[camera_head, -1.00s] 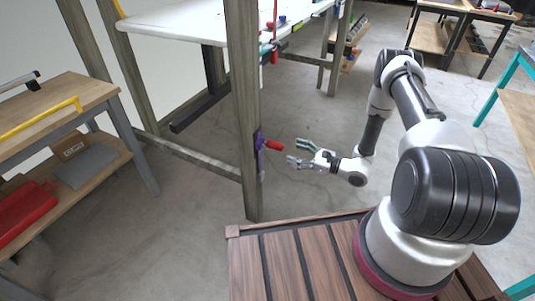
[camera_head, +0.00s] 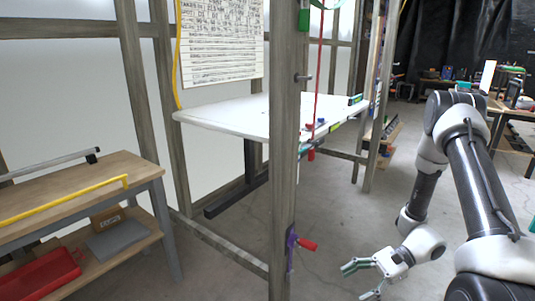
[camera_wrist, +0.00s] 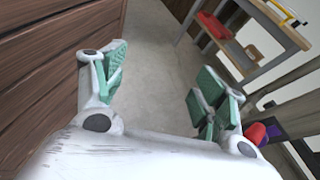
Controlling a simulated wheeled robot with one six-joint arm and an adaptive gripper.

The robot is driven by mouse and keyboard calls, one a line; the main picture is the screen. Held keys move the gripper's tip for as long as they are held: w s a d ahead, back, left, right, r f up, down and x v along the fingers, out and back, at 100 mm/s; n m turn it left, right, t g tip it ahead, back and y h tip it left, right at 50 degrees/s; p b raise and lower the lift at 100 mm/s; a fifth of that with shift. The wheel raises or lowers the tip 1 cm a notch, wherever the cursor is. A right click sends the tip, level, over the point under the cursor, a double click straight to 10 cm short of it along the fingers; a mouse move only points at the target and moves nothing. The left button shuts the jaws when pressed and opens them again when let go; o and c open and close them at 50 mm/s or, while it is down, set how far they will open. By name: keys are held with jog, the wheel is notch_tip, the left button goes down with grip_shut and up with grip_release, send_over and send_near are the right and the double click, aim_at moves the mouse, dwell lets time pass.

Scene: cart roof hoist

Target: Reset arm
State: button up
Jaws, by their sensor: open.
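My gripper (camera_head: 362,279) is open and empty in the head view, low at the right of the wooden post (camera_head: 284,150). Its green-padded fingers are spread apart in the wrist view (camera_wrist: 160,95), with bare floor between them. A red handle (camera_head: 307,246) on a purple mount (camera_head: 291,240) sits low on the post, left of my gripper and apart from it. The red handle also shows at the right of the wrist view (camera_wrist: 256,133), beside the right finger. My arm reaches down from the right side of the head view.
A white table (camera_head: 235,116) stands behind the post, with a red cord (camera_head: 318,70) hanging in front. A wooden bench (camera_head: 80,190) with a yellow bar and a red tray (camera_head: 42,274) is at the left. Concrete floor is open around my gripper.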

jog(key=s+d+r+n+h, duration=0.4)
jog(key=d+r+n+h, duration=0.15)
jog(key=r, duration=0.55)
jog(key=s+d+r+n+h, duration=0.3)
jog(key=d+r+n+h, duration=0.25)
jog(key=r, duration=0.65)
jog(key=s+r+n+t+h, duration=0.2)
jog(key=s+r+t, duration=0.2)
jog(key=r, duration=0.9)
jog(key=t, duration=0.3)
jog(key=shift+s+d+n+t, duration=0.2)
jog(key=shift+n+t, duration=0.1)
jog(key=shift+n, duration=0.1)
jog(key=shift+r, duration=0.1)
